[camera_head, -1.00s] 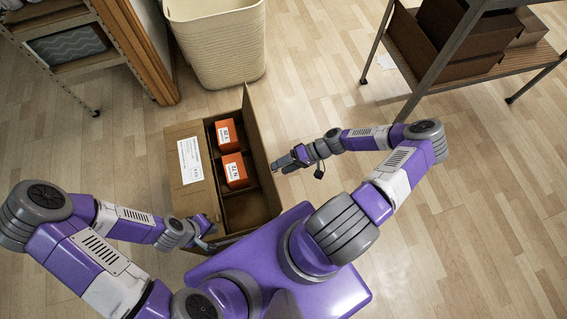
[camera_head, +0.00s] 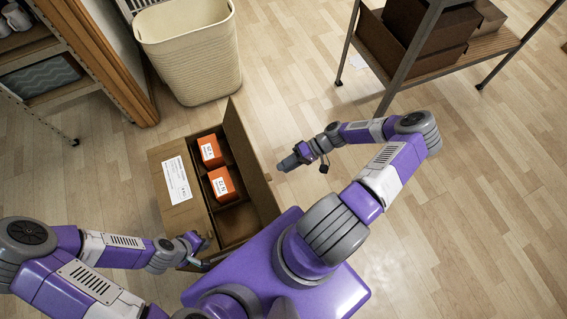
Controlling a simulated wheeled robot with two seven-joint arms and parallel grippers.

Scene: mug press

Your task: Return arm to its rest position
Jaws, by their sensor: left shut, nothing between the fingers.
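My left gripper (camera_head: 203,253) is at the near left corner of an open cardboard box (camera_head: 176,190), low beside its near edge. It looks shut and empty; I cannot tell whether it touches the box. My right gripper (camera_head: 283,166) is to the right of the box, apart from it, pointing left over the floor. Its fingers are too small to tell open from shut. Two orange mug boxes, one at the back (camera_head: 211,149) and one in front of it (camera_head: 222,183), sit in compartments of the cardboard box. The near compartment (camera_head: 236,222) looks empty.
A cream woven basket (camera_head: 188,55) stands behind the box. A wooden shelf (camera_head: 62,92) is at the left. A metal-framed rack (camera_head: 437,72) with brown boxes is at the upper right. The wooden floor on the right is clear.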

